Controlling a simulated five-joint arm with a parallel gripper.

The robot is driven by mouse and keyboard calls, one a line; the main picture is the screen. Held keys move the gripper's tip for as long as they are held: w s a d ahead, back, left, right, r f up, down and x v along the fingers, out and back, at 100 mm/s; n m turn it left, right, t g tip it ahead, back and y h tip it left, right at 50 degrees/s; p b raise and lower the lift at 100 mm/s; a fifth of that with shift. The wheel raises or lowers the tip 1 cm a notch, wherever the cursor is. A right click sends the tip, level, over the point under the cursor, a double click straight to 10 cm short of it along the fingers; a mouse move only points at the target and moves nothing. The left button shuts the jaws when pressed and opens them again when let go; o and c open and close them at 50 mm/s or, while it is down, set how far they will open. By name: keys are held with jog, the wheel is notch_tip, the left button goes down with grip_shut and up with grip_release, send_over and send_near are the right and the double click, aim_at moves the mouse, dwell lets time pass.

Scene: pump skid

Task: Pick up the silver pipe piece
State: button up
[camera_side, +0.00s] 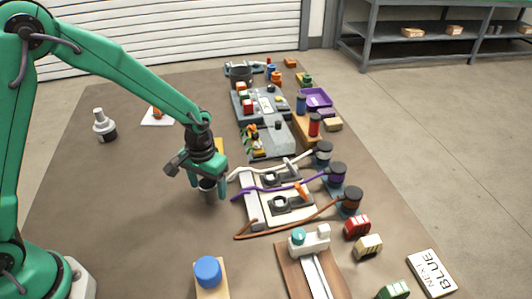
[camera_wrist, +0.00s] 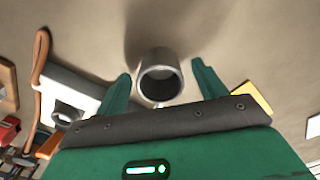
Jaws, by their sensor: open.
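The silver pipe piece (camera_wrist: 160,77) is a short hollow grey cylinder. In the wrist view its open end faces the camera, and it lies between the two green fingers of my gripper (camera_wrist: 162,84), with a gap on each side. In the side view my gripper (camera_side: 208,190) points down over the bare table left of the pump skid board, its fingers on both sides of the pipe piece (camera_side: 207,190). My gripper is open. The lower end of the pipe piece is hard to make out, so I cannot tell whether it touches the table.
Right of my gripper is a white-framed board (camera_side: 252,207) with hoses and several dark-topped cylinders. A blue-topped block (camera_side: 208,272) and a wooden board with a rail (camera_side: 315,270) stand in front. A white and black fitting (camera_side: 104,126) stands at left.

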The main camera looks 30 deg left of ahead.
jog(key=shift+c, duration=0.2)
jog(key=c, duration=1.1)
jog(key=shift+r, duration=0.15)
jog(key=shift+w+r, duration=0.1)
jog(key=shift+r, duration=0.3)
notch_tip(320, 180, up, 3)
jog(key=shift+r, duration=0.1)
jog(key=s+d+r, duration=0.2)
jog(key=d, duration=0.1)
jog(key=s+d+r, duration=0.2)
jog(key=s, duration=0.1)
jog(key=s+d+r, duration=0.2)
jog(key=s+d, duration=0.1)
jog(key=shift+d+r, duration=0.3)
jog(key=shift+r, duration=0.1)
jog(key=shift+a, duration=0.15)
